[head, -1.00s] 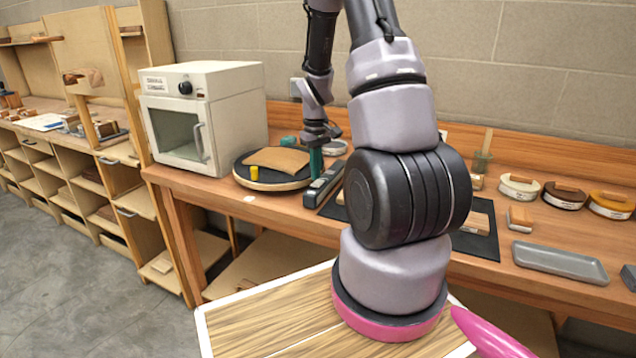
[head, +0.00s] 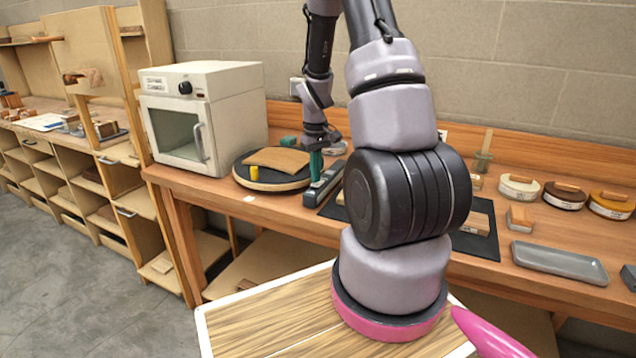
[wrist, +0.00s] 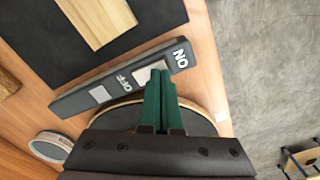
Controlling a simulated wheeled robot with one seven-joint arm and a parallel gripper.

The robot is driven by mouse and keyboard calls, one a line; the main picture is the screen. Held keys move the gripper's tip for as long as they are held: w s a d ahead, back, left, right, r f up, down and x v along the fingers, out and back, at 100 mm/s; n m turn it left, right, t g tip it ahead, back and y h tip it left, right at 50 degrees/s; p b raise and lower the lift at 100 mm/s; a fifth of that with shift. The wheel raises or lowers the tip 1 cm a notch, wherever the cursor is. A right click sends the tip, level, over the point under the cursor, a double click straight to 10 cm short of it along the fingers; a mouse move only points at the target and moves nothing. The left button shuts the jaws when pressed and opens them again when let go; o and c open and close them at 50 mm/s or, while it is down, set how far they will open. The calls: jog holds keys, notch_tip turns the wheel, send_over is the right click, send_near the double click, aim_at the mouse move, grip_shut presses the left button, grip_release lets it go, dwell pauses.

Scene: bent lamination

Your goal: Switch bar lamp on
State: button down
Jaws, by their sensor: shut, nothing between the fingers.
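The bar (head: 324,186) is a long dark grey strip on the bench, partly hidden by my arm in the head view. In the wrist view the bar (wrist: 75,101) carries the white words OFF and ON. A light square pad (wrist: 100,93) lies beside OFF, and another light pad (wrist: 143,74) lies between OFF and ON. My gripper (wrist: 157,75) is shut and empty, its green fingertips over the pad on the ON side. I cannot tell whether they touch it. The gripper (head: 316,164) also shows above the bar in the head view. No glow shows on the bar.
A white oven (head: 205,115) stands further left. A black mat (wrist: 60,45) lies beside the bar.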

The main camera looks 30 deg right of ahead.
jog(key=shift+f, duration=0.4)
jog(key=shift+r, duration=3.55)
jog(key=s+a+r+m+t, duration=0.2)
jog(key=s+a+r, duration=0.2)
jog(key=r, duration=0.5)
jog(key=s+a+r+m+t, duration=0.1)
jog(key=s+a+r+t, duration=0.15)
jog(key=r, duration=0.65)
jog(key=s+a+r+m+t+y, duration=0.1)
jog(key=s+a+r, duration=0.2)
jog(key=s, duration=0.3)
jog(key=s+a+r+m+t+y, duration=0.1)
jog(key=s+a+r, duration=0.3)
jog(key=s, duration=0.3)
jog(key=shift+r+m+t, duration=0.35)
jog(key=shift+r+m, duration=0.05)
jog(key=shift+r, duration=0.4)
